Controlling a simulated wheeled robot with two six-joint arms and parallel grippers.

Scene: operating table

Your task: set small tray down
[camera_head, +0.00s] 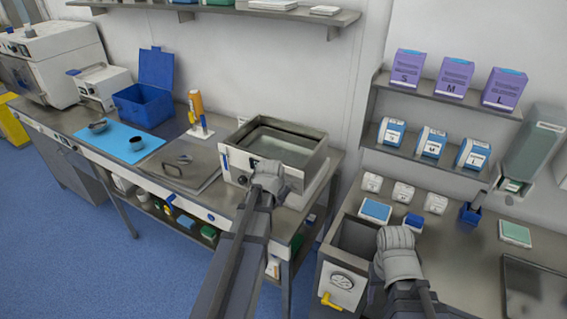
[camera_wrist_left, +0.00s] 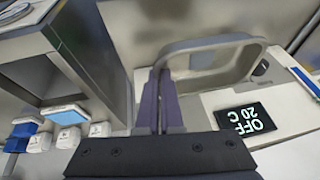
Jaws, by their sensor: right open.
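My left gripper (camera_head: 268,178) is at the front edge of the steel bath (camera_head: 318,165) on the middle counter. In the left wrist view its dark fingers (camera_wrist_left: 160,100) are close together at one end of a grey loop handle (camera_wrist_left: 215,45), seemingly closed on it. I take this handle to be the small tray's. The tray's body is not clear in either view, and I cannot tell whether it rests on the bath. My right gripper (camera_head: 397,245) is open and empty, over the right counter beside the sink basin (camera_head: 358,238).
The bath's display (camera_wrist_left: 250,118) reads OFF, 20 C. A steel lid (camera_head: 190,170) and a blue mat (camera_head: 135,142) with a dish and a cup lie further left. White boxes (camera_head: 403,192), a blue pad (camera_head: 376,210) and a blue holder (camera_head: 470,213) stand behind my right gripper.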

